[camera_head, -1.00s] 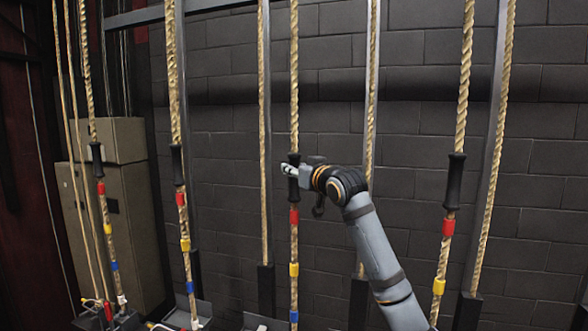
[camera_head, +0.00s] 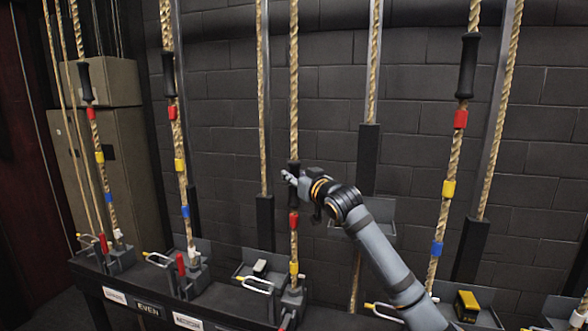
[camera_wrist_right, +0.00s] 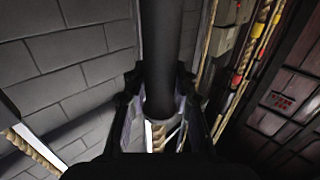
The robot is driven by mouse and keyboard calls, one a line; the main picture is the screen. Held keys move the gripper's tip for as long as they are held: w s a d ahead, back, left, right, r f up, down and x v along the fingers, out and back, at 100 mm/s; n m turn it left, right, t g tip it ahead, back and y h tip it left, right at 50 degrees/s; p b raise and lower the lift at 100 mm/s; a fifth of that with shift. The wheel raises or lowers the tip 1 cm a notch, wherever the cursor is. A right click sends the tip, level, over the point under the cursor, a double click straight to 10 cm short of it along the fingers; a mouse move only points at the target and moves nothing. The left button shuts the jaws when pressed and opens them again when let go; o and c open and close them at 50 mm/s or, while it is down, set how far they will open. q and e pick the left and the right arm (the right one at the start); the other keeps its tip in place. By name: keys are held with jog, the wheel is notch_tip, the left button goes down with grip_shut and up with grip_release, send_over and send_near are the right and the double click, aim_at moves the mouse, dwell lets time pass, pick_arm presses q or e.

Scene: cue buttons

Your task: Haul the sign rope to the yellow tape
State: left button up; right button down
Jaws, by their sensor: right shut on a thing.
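My right gripper (camera_head: 291,178) is shut on the black grip sleeve (camera_head: 294,198) of the middle rope (camera_head: 294,80). In the right wrist view the dark sleeve (camera_wrist_right: 160,70) stands between the two fingers. Below it on this rope are a red tape (camera_head: 293,222) and a yellow tape (camera_head: 294,268). The yellow tape is just above the rope lock (camera_head: 292,300) on the rail; no blue tape shows on this rope. I cannot read a sign naming this rope. My left gripper is out of view.
Other taped ropes hang at left (camera_head: 175,130) and right (camera_head: 455,150). Black counterweight (camera_head: 368,160) hangs behind my arm. A beige cabinet (camera_head: 130,190) stands at left.

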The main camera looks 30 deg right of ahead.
aim_at(296, 151)
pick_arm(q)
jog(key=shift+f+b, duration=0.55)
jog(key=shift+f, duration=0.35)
pick_arm(e)
jog(key=shift+f, duration=1.4)
jog(key=c, duration=1)
grip_release()
jog(key=shift+c, duration=0.2)
jog(key=shift+r, duration=0.1)
notch_tip(296, 151, up, 10)
jog(key=shift+f, duration=0.1)
